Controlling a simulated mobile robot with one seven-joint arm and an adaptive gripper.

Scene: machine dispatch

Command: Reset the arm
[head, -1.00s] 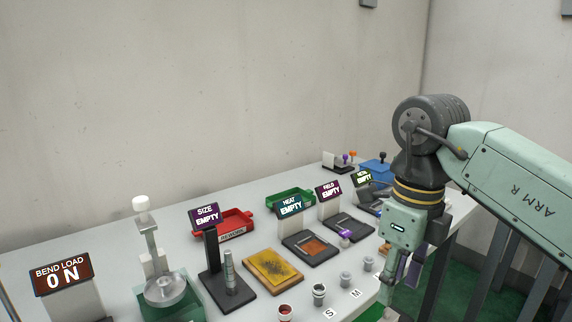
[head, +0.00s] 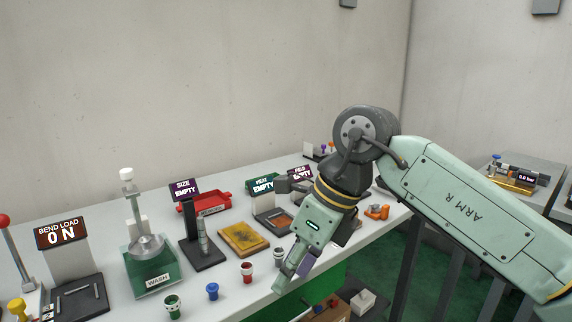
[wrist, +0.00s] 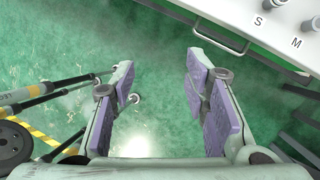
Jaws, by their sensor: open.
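My gripper (head: 291,268) hangs at the front edge of the long grey bench (head: 110,215) in the head view, pointing down and to the left. In the wrist view, my gripper (wrist: 165,95) has its two purple-padded fingers wide apart with nothing between them. Below the fingers is green floor (wrist: 160,50). My arm is bent, with its upper link coming in from the right. It hides part of the bench's far right end.
The bench carries a bend-load display (head: 62,233), a wash station (head: 150,262), a size gauge (head: 200,235), a yellow pad (head: 243,238), a red tray (head: 210,204) and small cups near the front edge. A second table (head: 520,172) stands at the right.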

